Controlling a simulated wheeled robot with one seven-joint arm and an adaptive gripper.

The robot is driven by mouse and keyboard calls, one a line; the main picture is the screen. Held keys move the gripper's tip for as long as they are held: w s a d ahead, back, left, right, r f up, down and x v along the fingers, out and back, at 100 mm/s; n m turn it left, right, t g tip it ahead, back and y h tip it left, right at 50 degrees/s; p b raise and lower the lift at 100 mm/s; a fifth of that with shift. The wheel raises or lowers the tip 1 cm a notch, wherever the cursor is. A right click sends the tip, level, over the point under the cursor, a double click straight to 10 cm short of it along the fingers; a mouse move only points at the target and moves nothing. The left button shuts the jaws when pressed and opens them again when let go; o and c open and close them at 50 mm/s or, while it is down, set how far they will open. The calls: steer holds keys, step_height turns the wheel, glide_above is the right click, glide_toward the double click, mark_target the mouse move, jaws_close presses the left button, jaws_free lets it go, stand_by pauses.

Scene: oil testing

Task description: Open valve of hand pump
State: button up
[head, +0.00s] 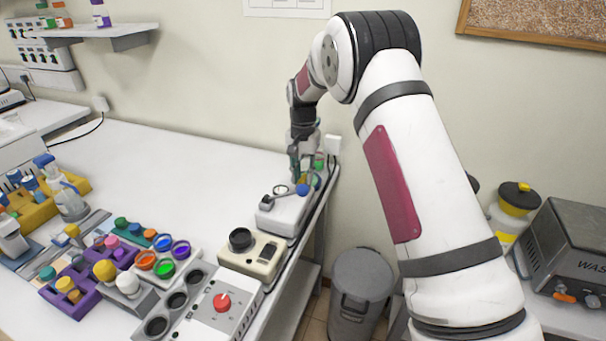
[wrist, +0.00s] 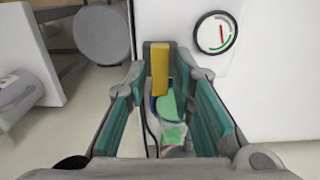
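The hand pump (head: 283,214) is a low pale unit with a dark handle and a blue knob, near the right edge of the bench in the head view. My gripper (head: 296,168) is over its far end. In the wrist view, my gripper (wrist: 170,75) is open, with its teal-padded fingers apart. A yellow bar-like part (wrist: 160,72), perhaps the valve handle, lies between the fingertips, with visible gaps on both sides. A round gauge (wrist: 215,33) with a red needle is right of the fingers. My fingers partly hide the pump's far end.
A beige device (head: 254,257) with a black round top stands in front of the pump. A grey bin (head: 362,278) stands on the floor right of the bench; its lid also shows in the wrist view (wrist: 103,37). The bench's back middle is clear.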

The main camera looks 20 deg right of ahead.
jaws_close()
steer(key=shift+n, duration=0.3)
steer(key=n+b, duration=0.2)
steer(key=n, duration=0.1)
steer(key=shift+w+b, duration=0.1)
steer(key=shift+b, duration=0.25)
steer(key=n+b, duration=0.2)
steer(key=n, duration=0.3)
steer(key=n+b, duration=0.1)
steer(key=n, duration=0.8)
steer(key=shift+b, duration=0.4)
steer(key=shift+n, duration=0.3)
